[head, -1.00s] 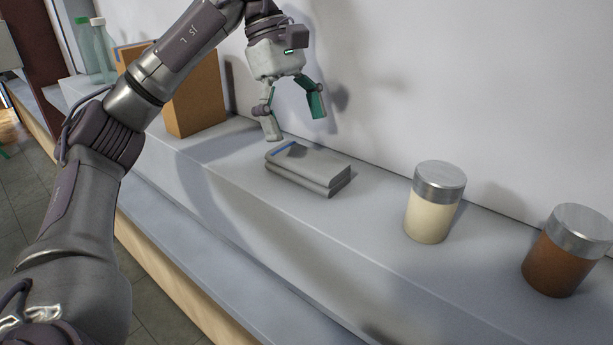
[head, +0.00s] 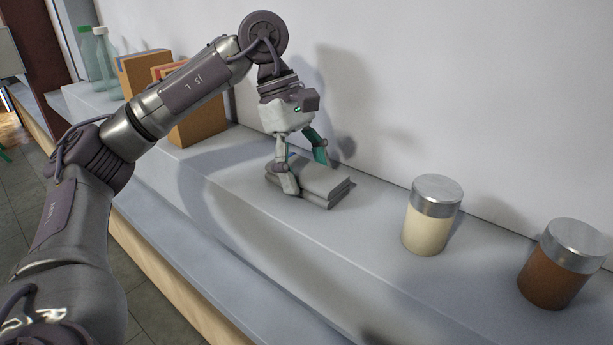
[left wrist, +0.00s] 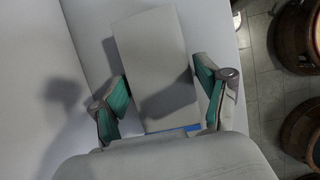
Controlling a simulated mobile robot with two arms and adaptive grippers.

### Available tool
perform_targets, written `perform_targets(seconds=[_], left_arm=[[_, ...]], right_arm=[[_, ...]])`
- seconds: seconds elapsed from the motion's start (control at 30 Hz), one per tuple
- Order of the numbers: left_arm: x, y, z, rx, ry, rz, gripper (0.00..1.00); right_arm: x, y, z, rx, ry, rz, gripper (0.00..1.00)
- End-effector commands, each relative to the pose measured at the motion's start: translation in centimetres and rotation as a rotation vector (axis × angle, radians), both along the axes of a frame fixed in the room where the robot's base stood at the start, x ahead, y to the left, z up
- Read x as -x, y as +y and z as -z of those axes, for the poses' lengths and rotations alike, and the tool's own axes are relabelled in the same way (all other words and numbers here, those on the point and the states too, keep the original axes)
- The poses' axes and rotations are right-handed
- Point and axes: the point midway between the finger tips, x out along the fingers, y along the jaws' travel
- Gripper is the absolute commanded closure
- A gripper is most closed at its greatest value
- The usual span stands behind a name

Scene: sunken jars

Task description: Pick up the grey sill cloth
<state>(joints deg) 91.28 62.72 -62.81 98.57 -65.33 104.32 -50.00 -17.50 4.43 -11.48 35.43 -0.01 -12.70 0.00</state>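The grey sill cloth (head: 324,182) lies folded in a flat stack on the grey sill, near the wall. In the left wrist view the cloth (left wrist: 156,62) lies lengthwise between the fingers, with a blue strip at its near edge. My left gripper (head: 304,178) is down at the cloth's left end, one finger on each side of it. In the left wrist view the left gripper's (left wrist: 163,108) green-padded fingers are spread. The left finger is close to the cloth's edge; a small gap shows at the right one. Whether either touches is unclear. My right gripper is not in view.
A jar with cream contents (head: 430,217) and a jar with brown contents (head: 562,267) stand on the sill (head: 385,285) to the right. Cardboard boxes (head: 200,122) and clear bottles (head: 106,62) stand to the left. The white wall (head: 450,90) rises close behind.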

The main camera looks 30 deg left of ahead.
Motion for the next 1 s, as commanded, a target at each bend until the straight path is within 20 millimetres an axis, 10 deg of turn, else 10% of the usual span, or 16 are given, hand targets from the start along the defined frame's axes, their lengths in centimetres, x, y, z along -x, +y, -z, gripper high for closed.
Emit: perform_targets(seconds=[0.2, 0.83, 1.0], left_arm=[[0.0, 0.0, 0.0, 0.000, 0.000, 0.000, 0.68], [-0.1, -0.2, -4.1, 0.002, -0.005, 0.005, 0.69], [0.9, -4.2, -6.2, -0.002, -0.006, 0.011, 0.69]], right_arm=[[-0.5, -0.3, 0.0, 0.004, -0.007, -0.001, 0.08], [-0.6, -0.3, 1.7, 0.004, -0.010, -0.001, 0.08], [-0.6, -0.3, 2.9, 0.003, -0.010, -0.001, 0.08]])
